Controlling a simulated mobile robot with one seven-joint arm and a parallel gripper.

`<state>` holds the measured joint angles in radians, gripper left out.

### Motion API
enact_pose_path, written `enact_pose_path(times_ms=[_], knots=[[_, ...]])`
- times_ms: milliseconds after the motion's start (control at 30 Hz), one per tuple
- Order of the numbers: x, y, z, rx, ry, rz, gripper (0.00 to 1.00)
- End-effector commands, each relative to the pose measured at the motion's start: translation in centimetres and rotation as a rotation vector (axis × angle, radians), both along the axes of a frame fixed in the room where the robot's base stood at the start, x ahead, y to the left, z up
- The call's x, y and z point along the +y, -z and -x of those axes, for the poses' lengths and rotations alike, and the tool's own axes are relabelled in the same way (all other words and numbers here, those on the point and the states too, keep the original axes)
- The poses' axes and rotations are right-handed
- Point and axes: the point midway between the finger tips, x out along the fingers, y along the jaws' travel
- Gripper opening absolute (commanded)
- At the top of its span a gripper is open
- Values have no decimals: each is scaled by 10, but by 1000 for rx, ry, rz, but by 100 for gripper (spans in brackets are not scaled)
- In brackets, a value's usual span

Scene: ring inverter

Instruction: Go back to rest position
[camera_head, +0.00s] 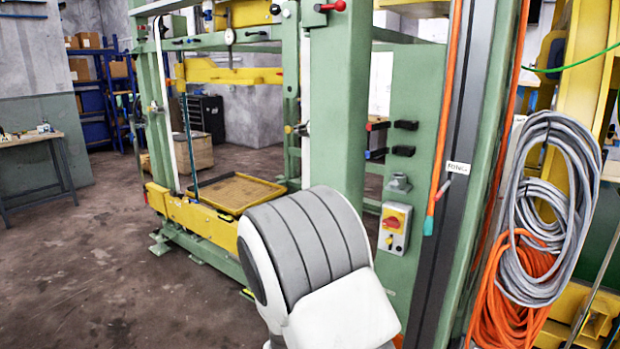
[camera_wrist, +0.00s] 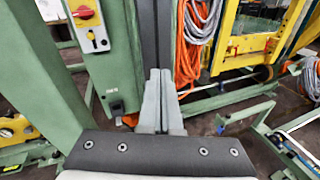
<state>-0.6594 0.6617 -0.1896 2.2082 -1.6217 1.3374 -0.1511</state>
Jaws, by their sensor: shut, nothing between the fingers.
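My gripper (camera_wrist: 158,82) shows in the wrist view, its two grey-green fingers side by side and shut, with nothing held. It points toward the green machine frame and a dark vertical rail (camera_wrist: 156,32). In the head view my white and grey arm fills the lower middle, and my gripper is hidden there. The red-and-yellow switch box (camera_head: 394,229) is on the green panel just right of my arm. In the wrist view the switch box (camera_wrist: 90,25) is at the upper left, apart from the fingers.
The green ring inverter post (camera_head: 336,110) stands close behind my arm. A yellow-edged platform (camera_head: 230,209) lies in the frame. Grey cable coils (camera_head: 522,200) and orange ones (camera_head: 510,300) hang at the right. The floor (camera_head: 110,270) at the left is clear up to a workbench (camera_head: 40,141).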

Motion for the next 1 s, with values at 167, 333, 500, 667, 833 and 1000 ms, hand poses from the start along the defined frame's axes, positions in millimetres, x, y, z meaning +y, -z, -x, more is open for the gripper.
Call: enact_pose_path(times_ms=[167,333,500,667,833,1000], knots=[[-43,-35,40,-88,242,-227,0],[-69,-55,82,-182,458,-453,0],[-79,-70,123,-284,651,-686,0],[-76,-83,157,-390,814,-912,0],[-64,-98,186,-513,963,-1158,0],[-46,-116,207,-643,1084,-1410,0]])
